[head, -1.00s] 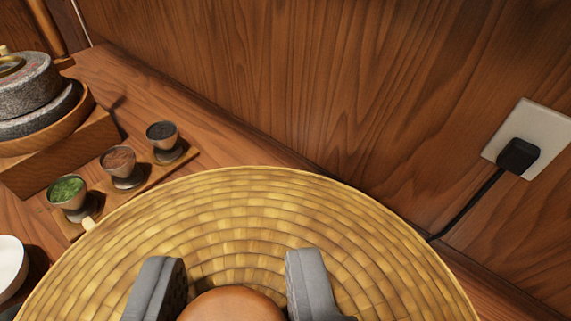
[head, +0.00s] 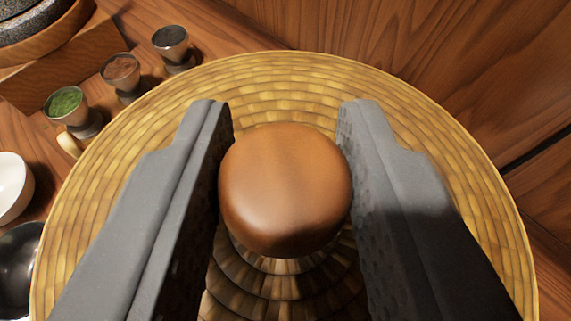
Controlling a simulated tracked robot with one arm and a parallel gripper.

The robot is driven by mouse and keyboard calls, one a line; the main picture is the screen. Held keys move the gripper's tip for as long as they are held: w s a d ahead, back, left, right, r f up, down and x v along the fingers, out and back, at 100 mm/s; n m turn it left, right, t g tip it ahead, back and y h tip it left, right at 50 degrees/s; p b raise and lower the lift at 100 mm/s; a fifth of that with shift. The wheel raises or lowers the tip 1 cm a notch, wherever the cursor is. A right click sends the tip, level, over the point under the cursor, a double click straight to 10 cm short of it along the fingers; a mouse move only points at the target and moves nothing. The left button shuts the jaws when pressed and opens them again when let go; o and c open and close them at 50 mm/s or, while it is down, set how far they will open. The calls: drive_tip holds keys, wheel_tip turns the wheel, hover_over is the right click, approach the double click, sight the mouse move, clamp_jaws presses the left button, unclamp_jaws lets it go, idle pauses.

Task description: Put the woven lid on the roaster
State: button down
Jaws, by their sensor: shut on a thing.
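The woven lid (head: 290,75) is a wide round disc of yellow-brown weave that fills most of the head view. Its round brown knob (head: 285,190) stands up at the middle. My gripper (head: 285,125) has one grey finger on each side of the knob and is shut on it. The fingers reach past the knob over the weave. The roaster is not visible; whatever lies under the lid is hidden by it.
Three small cups stand at the upper left, one with green powder (head: 65,102), one brown (head: 122,70), one dark (head: 170,42). A stone mill (head: 35,18) is behind them. A white bowl (head: 12,185) and a dark bowl (head: 20,265) sit at the left edge. A wooden wall (head: 430,60) rises behind.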

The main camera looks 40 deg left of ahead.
drive_tip(key=shift+f, duration=0.45)
drive_tip(key=shift+f, duration=0.1)
drive_tip(key=c, duration=1.1)
unclamp_jaws()
drive_tip(key=shift+r, duration=0.25)
drive_tip(key=v, duration=1.2)
drive_tip(key=shift+r, duration=0.35)
